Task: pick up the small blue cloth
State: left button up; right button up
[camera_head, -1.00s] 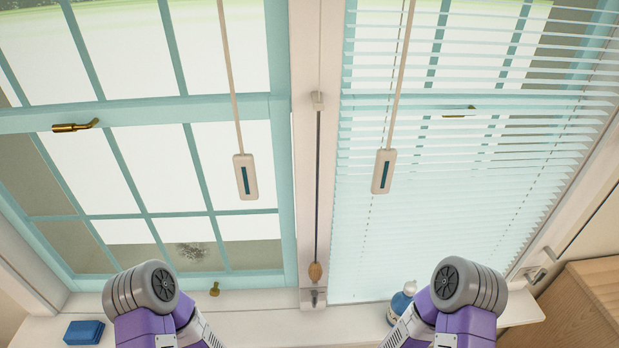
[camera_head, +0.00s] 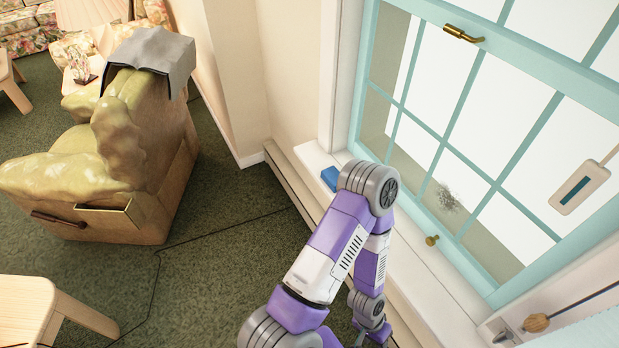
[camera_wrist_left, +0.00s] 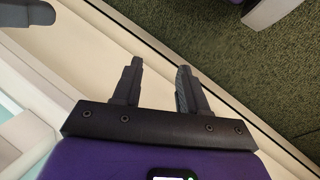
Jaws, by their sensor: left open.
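The small blue cloth (camera_head: 329,178) looks like a thick blue rectangle. It lies on the left end of the white window sill (camera_head: 310,155), just behind my left arm's raised elbow in the head view. My left gripper is low, at the bottom of the head view and partly hidden by my arm. In the left wrist view my left gripper (camera_wrist_left: 159,68) is open, with nothing between its two fingers. Pale trim and green carpet show beyond the fingers, and the blue cloth is not in that view. My right gripper is not in view.
The window (camera_head: 450,130) with a brass handle (camera_head: 464,33) rises beside the sill. A low baseboard (camera_head: 290,178) runs under it. An armchair (camera_head: 130,150) with a grey cloth (camera_head: 158,50) on its back stands left. Green carpet (camera_head: 220,260) is open between, crossed by a dark cord.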

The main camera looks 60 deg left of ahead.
aim_at(330, 175)
jog(key=u, duration=1.65)
